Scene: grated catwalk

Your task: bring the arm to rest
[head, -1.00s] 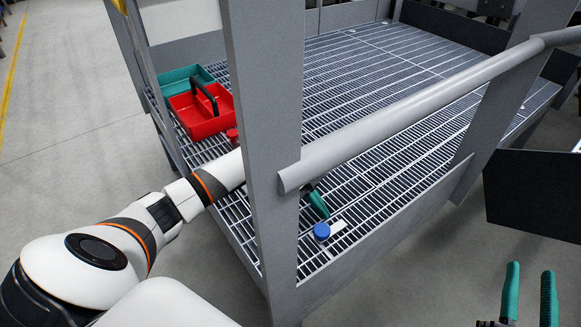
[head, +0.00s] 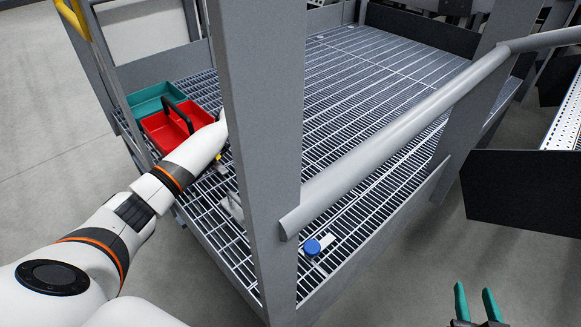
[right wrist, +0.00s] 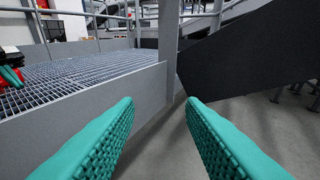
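My left arm (head: 150,205) reaches in from the left over the grated deck, and its far end passes behind the grey post, so its gripper is hidden in the head view. Teal fingers of my left gripper (right wrist: 11,76) show at the left edge of the right wrist view, close to something red; whether they are open or shut is unclear. My right gripper (head: 476,302) is at the lower right, outside the deck. Its teal fingers stand apart with nothing between them, as the right wrist view also shows (right wrist: 160,115).
A red carrier (head: 160,135) with a dark handle and a teal bin (head: 150,98) stand on the grating (head: 350,100) at left. A blue round item (head: 312,247) lies near the front edge. A grey post (head: 265,150) and handrail (head: 390,140) stand before the deck.

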